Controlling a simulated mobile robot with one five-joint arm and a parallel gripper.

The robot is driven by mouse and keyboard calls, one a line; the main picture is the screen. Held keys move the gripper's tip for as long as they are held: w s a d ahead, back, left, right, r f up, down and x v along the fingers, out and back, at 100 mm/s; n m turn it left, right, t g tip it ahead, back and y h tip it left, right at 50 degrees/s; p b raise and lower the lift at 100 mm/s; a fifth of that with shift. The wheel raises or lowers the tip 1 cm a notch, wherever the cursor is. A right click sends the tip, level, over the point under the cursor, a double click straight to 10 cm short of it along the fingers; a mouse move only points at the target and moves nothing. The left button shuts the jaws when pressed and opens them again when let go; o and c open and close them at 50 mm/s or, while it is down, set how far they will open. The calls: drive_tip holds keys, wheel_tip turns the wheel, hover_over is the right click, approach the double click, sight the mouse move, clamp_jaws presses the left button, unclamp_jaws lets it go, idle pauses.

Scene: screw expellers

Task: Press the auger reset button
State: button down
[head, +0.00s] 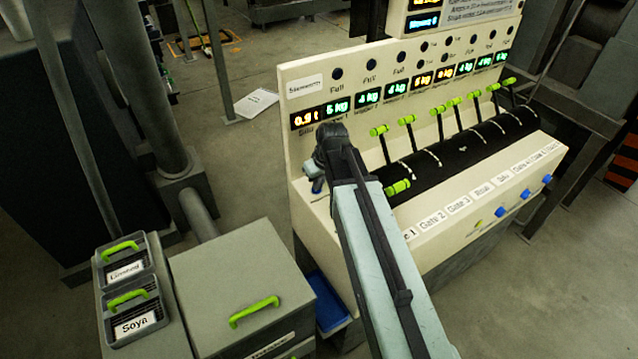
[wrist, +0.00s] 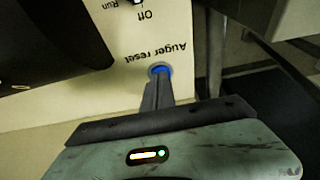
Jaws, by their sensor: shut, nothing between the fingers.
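The auger reset button (wrist: 162,70) is a round blue button in a pale ring on the cream panel. Its "Auger reset" label (wrist: 150,53) reads upside down in the wrist view. My gripper (wrist: 157,86) is shut and empty, and its fingertips overlap the lower left edge of the button in that view. I cannot tell whether they touch it. In the head view my gripper (head: 318,186) points down at the left end of the control console (head: 302,84), and I cannot make out the button there.
A row of green-handled levers (head: 407,120) stands right of my arm. Blue buttons (head: 525,194) sit on the console's front. A Run/Off switch (wrist: 138,3) is near the label. A grey cabinet (head: 215,270) and trays labelled Linseed and Soya (head: 152,340) stand at the lower left.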

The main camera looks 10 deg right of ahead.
sight(323, 198)
drive_tip(key=shift+f+b, duration=0.5)
drive_tip(key=shift+f, duration=0.2)
drive_tip(key=shift+s+b, duration=0.3)
drive_tip(key=shift+s, duration=0.1)
drive_tip(key=shift+r, duration=0.1)
drive_tip(key=shift+r+p, duration=0.4)
drive_tip(key=shift+p, duration=0.35)
drive_tip(key=w+p+v, duration=0.1)
drive_tip(key=p+v, duration=1.2)
drive_tip(key=shift+w+r, duration=0.2)
drive_tip(key=shift+r, duration=0.3)
drive_tip(key=shift+f, duration=0.1)
